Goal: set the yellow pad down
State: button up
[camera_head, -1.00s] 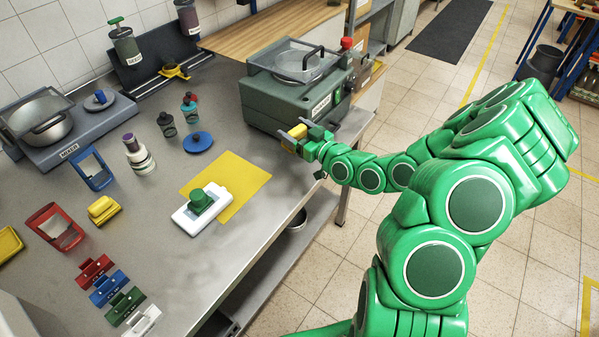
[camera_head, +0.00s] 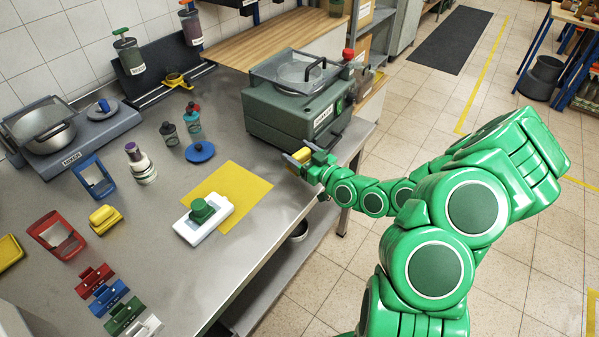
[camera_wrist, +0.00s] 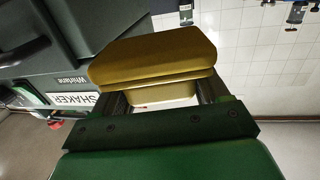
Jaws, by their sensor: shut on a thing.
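My gripper (camera_head: 306,161) is shut on a yellow pad (camera_head: 301,155), in front of the green-grey shaker at the bench's right end. In the wrist view the pad (camera_wrist: 155,55) looks like a rounded yellow block between the fingers. It hides much of the fingertips. The pad appears to be held up near the shaker's front; I cannot tell whether it touches anything. Another yellow block (camera_head: 104,219) lies on the left part of the bench (camera_head: 170,265).
The shaker (camera_head: 290,115) stands close by the gripper. A yellow sheet (camera_head: 240,185) lies mid-bench, partly under a white device with a green knob (camera_head: 202,217). A blue disc (camera_head: 200,151), bottles and colored frames stand further left. Bare metal shows around the sheet.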

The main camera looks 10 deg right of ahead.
aim_at(311, 189)
jog(key=shift+f, duration=3.5)
jog(key=shift+f, duration=0.2)
jog(key=o, duration=1.1)
jog(key=shift+c, duration=0.2)
jog(key=shift+v, duration=1.15)
jog(key=shift+f+v, duration=0.15)
jog(key=shift+v, duration=0.55)
jog(key=shift+f+v, duration=0.15)
jog(key=shift+v, duration=1.9)
